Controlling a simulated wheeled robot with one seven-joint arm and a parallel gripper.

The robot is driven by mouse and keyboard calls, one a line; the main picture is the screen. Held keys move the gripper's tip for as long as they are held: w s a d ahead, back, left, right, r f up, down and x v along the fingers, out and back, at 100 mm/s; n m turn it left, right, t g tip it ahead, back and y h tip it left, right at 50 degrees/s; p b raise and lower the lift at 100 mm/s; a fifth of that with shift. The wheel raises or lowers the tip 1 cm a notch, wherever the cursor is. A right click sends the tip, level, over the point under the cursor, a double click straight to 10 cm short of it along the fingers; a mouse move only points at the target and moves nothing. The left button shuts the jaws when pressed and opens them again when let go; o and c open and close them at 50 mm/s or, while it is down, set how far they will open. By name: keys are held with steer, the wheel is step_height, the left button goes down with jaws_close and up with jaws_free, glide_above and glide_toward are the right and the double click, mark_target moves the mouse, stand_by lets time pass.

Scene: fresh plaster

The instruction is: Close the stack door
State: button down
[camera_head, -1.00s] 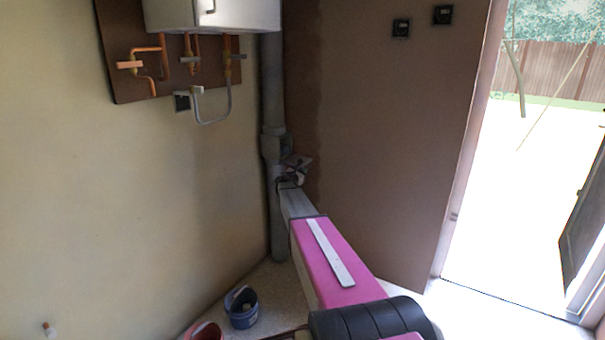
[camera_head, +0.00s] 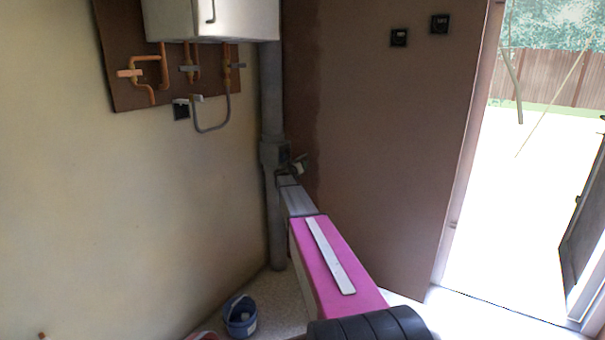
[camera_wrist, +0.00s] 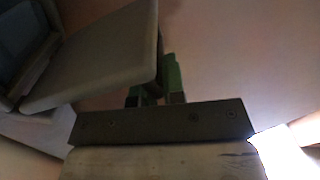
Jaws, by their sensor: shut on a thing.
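The grey stack (camera_head: 271,95) stands upright in the corner, with a wider box-like section at mid-height. In the wrist view, the stack door (camera_wrist: 100,58) is a grey-beige flap standing out from the darker opening (camera_wrist: 22,45) at left, so it is open. My gripper (camera_wrist: 160,84), with green fingers, is shut on the flap's right edge. The flap hides part of the fingers. In the head view, my arm reaches to the box section, where the gripper and door are small and hard to tell apart.
A white boiler (camera_head: 225,18) and copper pipes on a brown board (camera_head: 120,60) are left of the stack. A brown wall (camera_head: 385,140) is close on the right, with a bright doorway (camera_head: 520,200) beyond. A blue bucket (camera_head: 240,318) stands on the floor at lower left.

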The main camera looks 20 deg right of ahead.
steer(key=r+n, duration=0.2)
steer(key=w+a+r, duration=0.1)
steer(key=shift+n, duration=0.4)
steer(key=shift+w+a+r+n, duration=0.2)
steer(key=shift+w+r+n, duration=0.1)
steer(key=shift+r+n, duration=0.2)
steer(key=shift+w+a+r+n, duration=0.15)
steer(key=shift+w+r+n, duration=0.2)
steer(key=shift+n, duration=0.15)
steer(key=shift+w+a+r, duration=0.55)
steer(key=shift+w+r, duration=0.1)
steer(key=shift+r, duration=0.15)
steer(key=shift+w+a+r, duration=0.4)
steer(key=shift+w+a, duration=0.1)
steer(key=shift+w, duration=0.15)
steer(key=shift+w+a+r, duration=0.4)
steer(key=shift+w+a, duration=0.1)
steer(key=shift+w, duration=0.1)
steer(key=c, duration=1.2)
jaws_free()
steer(key=shift+a, duration=0.15)
